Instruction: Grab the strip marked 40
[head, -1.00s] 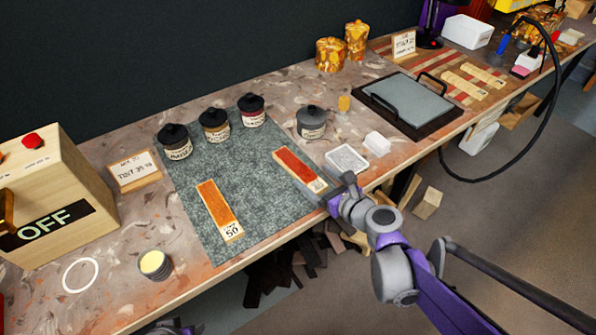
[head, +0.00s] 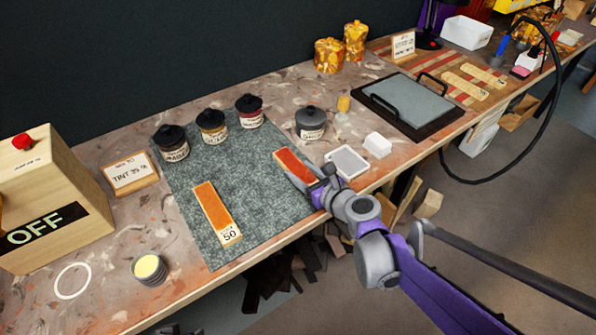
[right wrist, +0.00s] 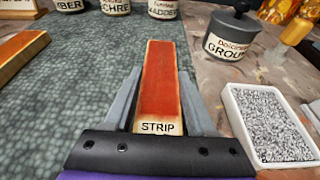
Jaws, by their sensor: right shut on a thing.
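A red strip (head: 292,164) lies on the right side of the green-grey mat (head: 262,205). In the right wrist view the red strip (right wrist: 160,82) shows the word STRIP at its near end; any number below it is hidden by my gripper. My right gripper (head: 318,186) is shut on this strip's near end, one finger along each side. The strip seems to be still at the mat; I cannot tell whether it is lifted. An orange strip (head: 213,209) marked 50 lies to the left on the mat. My left gripper is not in view.
Three labelled jars (head: 212,126) stand along the mat's back edge. A grey jar (head: 310,123), a white tray with a grey fill (head: 346,162) and a white block (head: 377,145) stand to the right of the mat. The mat's middle is clear.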

